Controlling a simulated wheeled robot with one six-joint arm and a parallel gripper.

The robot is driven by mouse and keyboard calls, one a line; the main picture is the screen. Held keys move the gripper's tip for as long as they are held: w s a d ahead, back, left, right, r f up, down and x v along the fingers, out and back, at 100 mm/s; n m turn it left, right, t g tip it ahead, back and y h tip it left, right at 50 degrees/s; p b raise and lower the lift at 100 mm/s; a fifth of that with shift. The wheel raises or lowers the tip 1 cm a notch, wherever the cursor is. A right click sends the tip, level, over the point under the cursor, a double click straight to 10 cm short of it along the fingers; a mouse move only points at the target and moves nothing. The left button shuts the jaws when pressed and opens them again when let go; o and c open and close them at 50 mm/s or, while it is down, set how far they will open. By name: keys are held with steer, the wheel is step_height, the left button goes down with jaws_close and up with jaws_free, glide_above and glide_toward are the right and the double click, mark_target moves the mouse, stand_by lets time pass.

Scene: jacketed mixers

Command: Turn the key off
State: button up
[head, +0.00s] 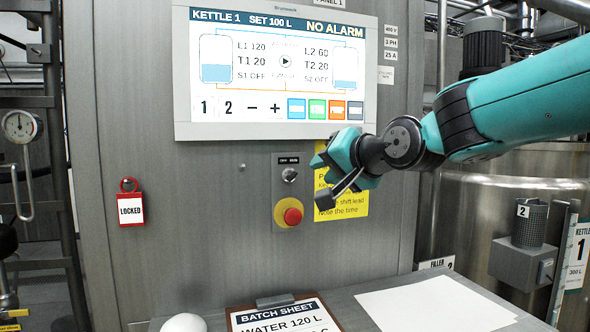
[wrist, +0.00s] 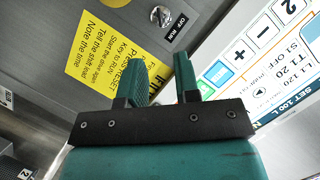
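The key switch (head: 289,174) is on the grey panel under a small OFF/RUN label (head: 288,160). Its metal key is small, and I cannot tell clearly which way it points. In the wrist view the key switch (wrist: 160,16) shows at the top edge, beyond my fingertips, with its label (wrist: 177,28) beside it. My gripper (head: 319,161) is just right of the switch in the head view, in front of the panel and apart from the key. In the wrist view my gripper (wrist: 160,72) has its two teal fingers apart with nothing between them.
A red stop button (head: 292,216) on a yellow base sits just below the key. A yellow notice (head: 345,203) is behind my gripper. The screen (head: 277,70) is above. A red LOCKED tag (head: 131,209) hangs left. A batch sheet (head: 284,316) lies on the ledge below.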

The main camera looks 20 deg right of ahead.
mark_target(296, 175)
steer(key=p+x, duration=0.3)
steer(key=x, duration=0.8)
steer(key=shift+w+a, duration=0.1)
steer(key=shift+w, duration=0.05)
jaws_close()
